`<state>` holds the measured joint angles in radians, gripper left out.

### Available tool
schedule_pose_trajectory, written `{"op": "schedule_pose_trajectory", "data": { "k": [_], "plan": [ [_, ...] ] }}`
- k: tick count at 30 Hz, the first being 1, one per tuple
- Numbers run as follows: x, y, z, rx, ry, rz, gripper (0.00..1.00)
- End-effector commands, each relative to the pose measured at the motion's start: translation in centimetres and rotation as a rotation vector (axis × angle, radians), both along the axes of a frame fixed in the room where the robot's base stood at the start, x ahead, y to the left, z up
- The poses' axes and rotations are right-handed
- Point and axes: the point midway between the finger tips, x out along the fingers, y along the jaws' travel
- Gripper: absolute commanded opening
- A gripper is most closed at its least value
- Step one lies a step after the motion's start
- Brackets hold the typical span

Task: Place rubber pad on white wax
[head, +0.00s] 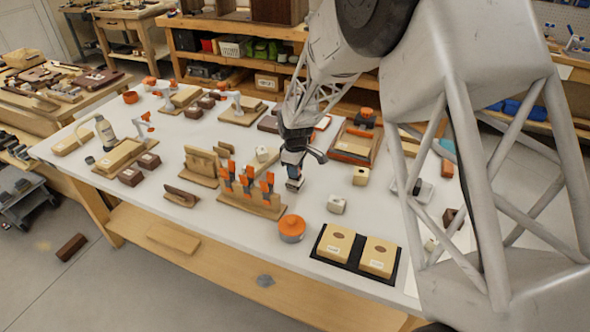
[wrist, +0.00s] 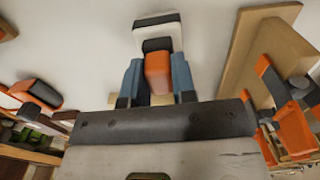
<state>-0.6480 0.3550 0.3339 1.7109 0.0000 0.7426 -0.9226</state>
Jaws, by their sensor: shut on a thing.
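My gripper (head: 294,181) hangs over the middle of the white bench, and its blue fingers (wrist: 157,82) show in the wrist view. They are shut on a small block with an orange face and a dark end (wrist: 158,72), which I take to be the rubber pad. A white piece with a dark edge (wrist: 158,28) shows just beyond it; I cannot tell whether the two are joined. A small white block (head: 336,204), likely the white wax, sits on the bench to the right of and nearer than my gripper. A cream block (head: 360,176) stands behind it.
A wooden rack with orange-handled tools (head: 250,203) stands left of my gripper and shows at the right in the wrist view (wrist: 240,70). An orange round tin (head: 291,228) and a black tray (head: 341,261) with two tan boxes lie nearer. Bare bench surrounds the white block.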

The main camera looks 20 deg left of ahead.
Motion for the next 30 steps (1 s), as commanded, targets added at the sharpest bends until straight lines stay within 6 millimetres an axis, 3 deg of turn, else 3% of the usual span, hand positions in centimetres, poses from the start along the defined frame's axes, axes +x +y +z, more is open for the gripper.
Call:
{"op": "schedule_pose_trajectory", "data": {
  "k": [14,15,19,30],
  "plan": [
    [0.02,0.01,-0.49,0.0,0.0,0.0,0.02],
    [0.02,0.02,-0.5,0.0,0.0,0.0,0.28],
    [0.02,0.02,-0.47,0.0,-0.001,0.0,0.48],
    [0.03,0.02,-0.33,0.001,-0.001,0.0,0.5]
  ]
}}
